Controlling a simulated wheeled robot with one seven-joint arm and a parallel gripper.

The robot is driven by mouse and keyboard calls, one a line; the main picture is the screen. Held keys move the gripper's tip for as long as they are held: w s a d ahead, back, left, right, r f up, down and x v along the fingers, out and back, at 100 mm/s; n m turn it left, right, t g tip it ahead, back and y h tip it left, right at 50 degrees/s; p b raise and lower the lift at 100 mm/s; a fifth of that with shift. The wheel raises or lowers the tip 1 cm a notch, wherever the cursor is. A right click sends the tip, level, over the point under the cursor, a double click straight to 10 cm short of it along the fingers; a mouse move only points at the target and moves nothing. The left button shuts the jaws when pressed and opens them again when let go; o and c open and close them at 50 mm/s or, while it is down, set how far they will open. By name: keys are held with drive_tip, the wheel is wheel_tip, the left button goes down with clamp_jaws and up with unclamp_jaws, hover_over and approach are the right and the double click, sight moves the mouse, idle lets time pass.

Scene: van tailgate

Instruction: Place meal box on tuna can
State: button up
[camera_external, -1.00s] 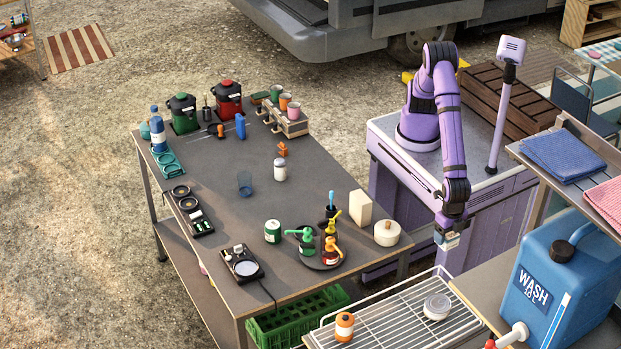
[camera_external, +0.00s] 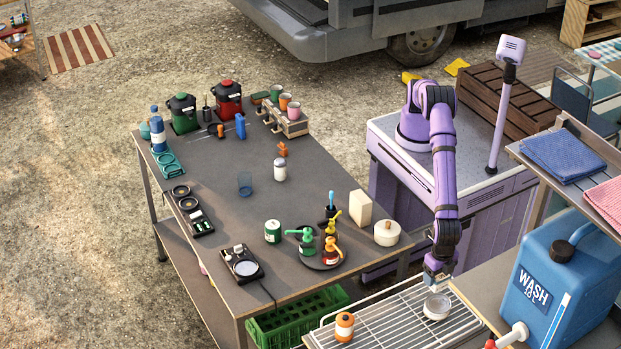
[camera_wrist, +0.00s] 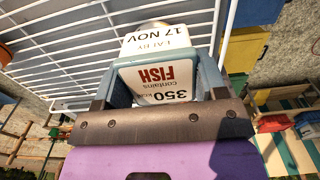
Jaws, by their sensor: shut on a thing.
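The meal box (camera_wrist: 163,80) is a white box with printed labels reading "FISH", "350 kcal" and "17 NOV". My gripper (camera_external: 435,279) is shut on it, with a finger on each side in the wrist view (camera_wrist: 165,82). In the external view the box is small and mostly hidden by the fingers. A low round pale can (camera_external: 436,307), apparently the tuna can, stands on the wire rack just below my gripper. Its rounded edge (camera_wrist: 153,24) shows behind the box in the wrist view. Whether box and can touch is unclear.
The white wire rack (camera_external: 384,330) also bears an orange-and-white jar (camera_external: 344,327) to the left. A blue wash container (camera_external: 545,270) stands to the right. The grey table (camera_external: 300,205) with jars, bottles and a white pot (camera_external: 387,233) lies to the left.

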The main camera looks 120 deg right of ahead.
sight(435, 288)
drive_tip(key=shift+w+a+f, duration=0.1)
drive_tip(key=shift+w+a, duration=0.55)
drive_tip(key=shift+w, duration=0.05)
drive_tip(key=shift+f, duration=1.7)
drive_tip(key=o, duration=1)
drive_tip(key=shift+f, duration=0.15)
wheel_tip(435, 288, up, 12)
drive_tip(key=shift+r, duration=0.15)
